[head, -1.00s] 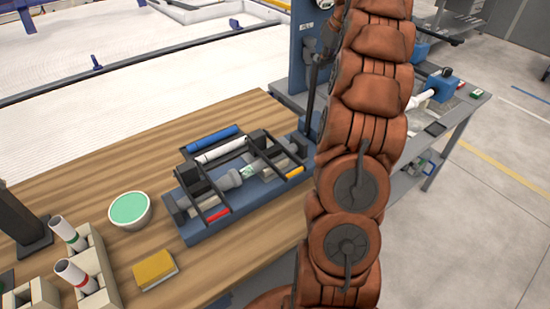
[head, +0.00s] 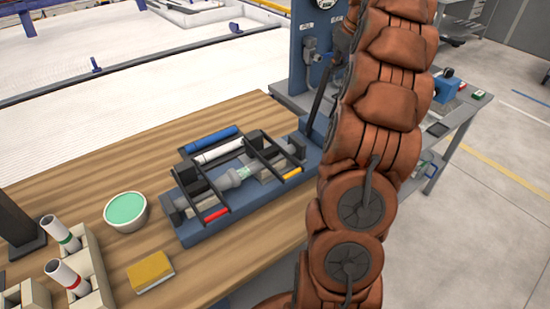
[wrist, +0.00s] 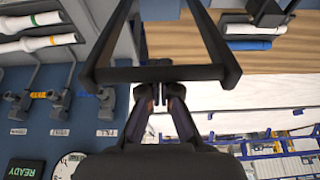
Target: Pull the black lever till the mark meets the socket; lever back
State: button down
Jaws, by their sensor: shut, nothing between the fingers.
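In the head view a blue fixture (head: 190,236) on the wooden table holds a light pipe with a green mark (head: 243,172), close to a grey socket (head: 228,180). Whether mark and socket meet is too small to tell. The black lever (head: 322,92) slants upward from the fixture's right end. Its upper end is hidden behind my arm. In the wrist view a black bar (wrist: 160,74) with two side arms, apparently the lever's handle, crosses just above my gripper (wrist: 163,101). My gripper is shut and empty. Contact with the bar cannot be told. The head view hides my gripper.
A bowl of green stuff (head: 125,210), a yellow sponge (head: 150,271) and a holder (head: 91,266) with pipes stand at left. A blue panel post (head: 302,65) stands behind the lever. A side bench (head: 458,118) is at right.

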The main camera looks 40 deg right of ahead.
jog(key=shift+s, duration=0.1)
jog(key=shift+s+f+b, duration=0.3)
jog(key=shift+s+b, duration=0.4)
jog(key=shift+s, duration=0.35)
jog(key=shift+s+f+b, duration=0.25)
jog(key=shift+s+b, duration=0.45)
jog(key=shift+s, duration=0.3)
jog(key=shift+s+a+f+b, duration=0.1)
jog(key=shift+s+f+b, duration=0.2)
jog(key=shift+s+b, duration=0.3)
jog(key=shift+s+d+f+b, duration=0.1)
jog(key=shift+s+f+b, duration=0.25)
jog(key=shift+s, duration=0.45)
jog(key=shift+s+a+f+b, duration=0.1)
jog(key=shift+s+f+b, duration=0.15)
jog(key=shift+s+b, duration=0.35)
jog(key=shift+s, duration=0.1)
jog(key=shift+f, duration=0.1)
